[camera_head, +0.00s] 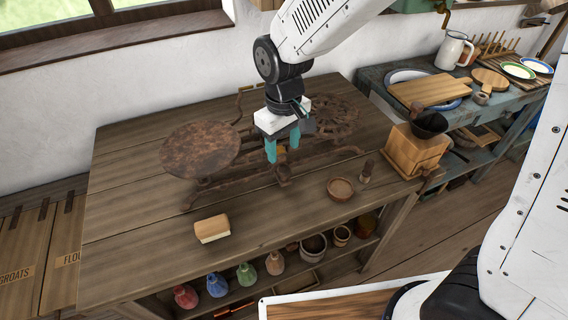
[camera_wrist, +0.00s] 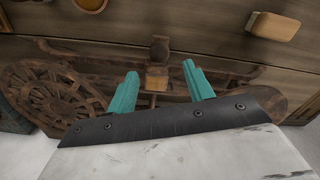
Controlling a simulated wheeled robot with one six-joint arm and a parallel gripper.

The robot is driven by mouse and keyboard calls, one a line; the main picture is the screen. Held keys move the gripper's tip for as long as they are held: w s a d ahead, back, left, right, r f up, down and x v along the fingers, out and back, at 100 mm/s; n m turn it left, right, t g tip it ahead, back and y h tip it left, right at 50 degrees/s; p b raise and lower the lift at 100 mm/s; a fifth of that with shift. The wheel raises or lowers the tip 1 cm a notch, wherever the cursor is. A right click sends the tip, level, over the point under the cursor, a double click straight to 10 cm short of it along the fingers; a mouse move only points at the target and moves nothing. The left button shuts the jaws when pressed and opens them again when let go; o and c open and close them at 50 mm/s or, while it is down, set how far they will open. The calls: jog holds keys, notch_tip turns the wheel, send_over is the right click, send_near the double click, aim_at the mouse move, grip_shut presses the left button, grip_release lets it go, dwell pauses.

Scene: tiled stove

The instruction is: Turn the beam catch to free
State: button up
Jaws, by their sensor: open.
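A rusty two-pan beam scale (camera_head: 240,165) stands on the wooden table. Its solid round pan (camera_head: 200,150) is on the left and its openwork pan (camera_head: 330,114) on the right. My gripper (camera_head: 283,150) hangs over the middle of the scale, its teal fingers apart and empty. In the wrist view a small wooden-coloured block (camera_wrist: 157,80) at the scale's middle appears between the fingers (camera_wrist: 160,70), with a dark rounded knob (camera_wrist: 160,48) beyond it. I cannot tell which of these is the beam catch, or its setting. The fingers partly hide this area in the head view.
On the table are a brush-like block (camera_head: 212,229), a round wooden bowl (camera_head: 340,188), a small weight (camera_head: 367,172) and a wooden grinder (camera_head: 415,148). Several coloured bottles stand on the shelf below. The table's front left is clear.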

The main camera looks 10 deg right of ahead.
aim_at(284, 169)
notch_tip(284, 169, down, 7)
jog(key=shift+r, duration=0.15)
jog(key=c, duration=1)
